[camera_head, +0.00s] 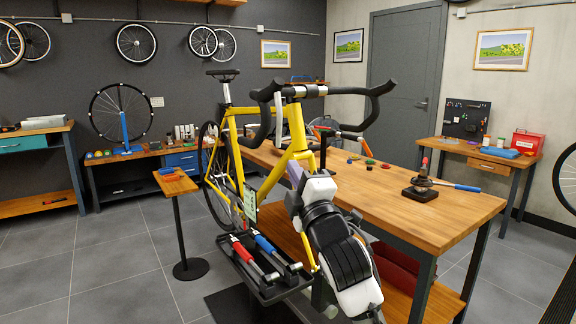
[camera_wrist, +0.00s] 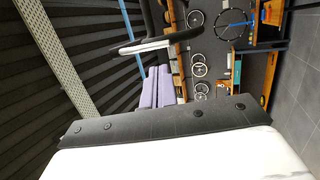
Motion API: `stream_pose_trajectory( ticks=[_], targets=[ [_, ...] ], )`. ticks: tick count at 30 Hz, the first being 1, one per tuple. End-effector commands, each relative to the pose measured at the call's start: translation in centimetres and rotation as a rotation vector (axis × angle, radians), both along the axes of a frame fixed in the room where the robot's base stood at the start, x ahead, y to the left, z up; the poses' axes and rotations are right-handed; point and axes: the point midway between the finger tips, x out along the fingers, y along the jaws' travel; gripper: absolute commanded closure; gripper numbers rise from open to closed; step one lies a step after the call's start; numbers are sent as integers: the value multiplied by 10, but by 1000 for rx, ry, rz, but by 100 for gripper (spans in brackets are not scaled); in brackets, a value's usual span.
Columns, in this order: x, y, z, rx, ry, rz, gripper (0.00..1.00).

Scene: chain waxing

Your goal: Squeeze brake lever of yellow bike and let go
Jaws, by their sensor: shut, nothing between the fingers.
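The yellow bike (camera_head: 236,150) stands upright in the middle of the head view, with its black drop handlebar (camera_head: 262,96) towards me. A pale, slim brake lever (camera_head: 279,115) shows beside the left-hand drop. In the wrist view a black curved piece with a silvery strip (camera_wrist: 146,46), apparently the bar and lever, lies beyond my fingers. My gripper (camera_head: 294,168) is below the handlebar, near the front of the frame. Its two purple fingers (camera_wrist: 157,70) are shut together and empty, with a visible gap to the silvery strip. My arm hides part of the bike's front.
A wooden workbench (camera_head: 440,200) stands close behind and right of my arm, with a black clamp-like tool (camera_head: 424,185) on it. A black tool tray (camera_head: 268,290) is at the front left. Grey floor (camera_head: 130,270) is clear at left.

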Motion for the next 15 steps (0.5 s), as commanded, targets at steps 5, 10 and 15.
stream_pose_trajectory(
  ticks=[5,10,15],
  targets=[
    [-19,-9,-10,0,-1,-1,100],
    [-25,-11,-11,-1,0,0,100],
    [-25,-11,-10,-1,0,0,100]
  ],
)
